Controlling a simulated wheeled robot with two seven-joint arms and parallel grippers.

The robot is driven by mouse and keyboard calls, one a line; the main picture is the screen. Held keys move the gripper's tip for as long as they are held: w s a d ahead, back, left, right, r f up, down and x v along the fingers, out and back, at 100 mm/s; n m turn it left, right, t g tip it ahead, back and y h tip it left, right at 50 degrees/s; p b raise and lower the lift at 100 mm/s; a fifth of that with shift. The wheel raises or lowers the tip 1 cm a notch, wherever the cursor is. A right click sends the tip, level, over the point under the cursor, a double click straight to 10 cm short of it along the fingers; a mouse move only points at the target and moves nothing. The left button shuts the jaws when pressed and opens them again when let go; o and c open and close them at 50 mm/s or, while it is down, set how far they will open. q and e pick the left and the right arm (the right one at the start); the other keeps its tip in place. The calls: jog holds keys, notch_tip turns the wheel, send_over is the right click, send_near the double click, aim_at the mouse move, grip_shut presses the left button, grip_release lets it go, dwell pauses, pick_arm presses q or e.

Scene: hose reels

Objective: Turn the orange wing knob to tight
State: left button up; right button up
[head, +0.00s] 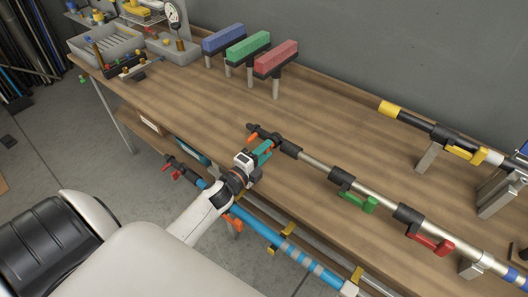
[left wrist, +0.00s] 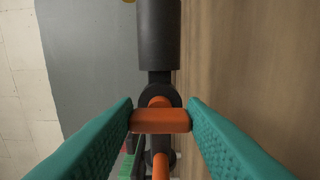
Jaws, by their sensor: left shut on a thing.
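The orange wing knob (left wrist: 160,121) sits between my left fingertips in the left wrist view, its wing lying across the picture on a black collar. My left gripper (head: 264,150) is shut on it, one teal finger at each end of the wing. In the head view a small orange part (head: 252,137) shows beside the fingers, at the near end of the metal pole (head: 318,167) with black joints; the fingers hide much of that spot. No tight mark can be read. My right gripper is not in view.
The pole also bears a green handle (head: 355,203) and a red handle (head: 430,244). Blue, green and red blocks (head: 247,46) stand at the back of the wooden bench (head: 185,105). A blue pole (head: 260,228) runs below the front edge. The bench's middle is clear.

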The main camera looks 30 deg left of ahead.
pick_arm(q)
jog(key=o, duration=1)
jog(key=shift+s, duration=0.1)
jog(key=shift+s+f, duration=0.15)
jog(key=shift+s, duration=0.1)
jog(key=s+a+b, duration=0.1)
jog(key=s+b, duration=0.2)
jog(key=s, duration=0.8)
jog(key=shift+s, duration=0.2)
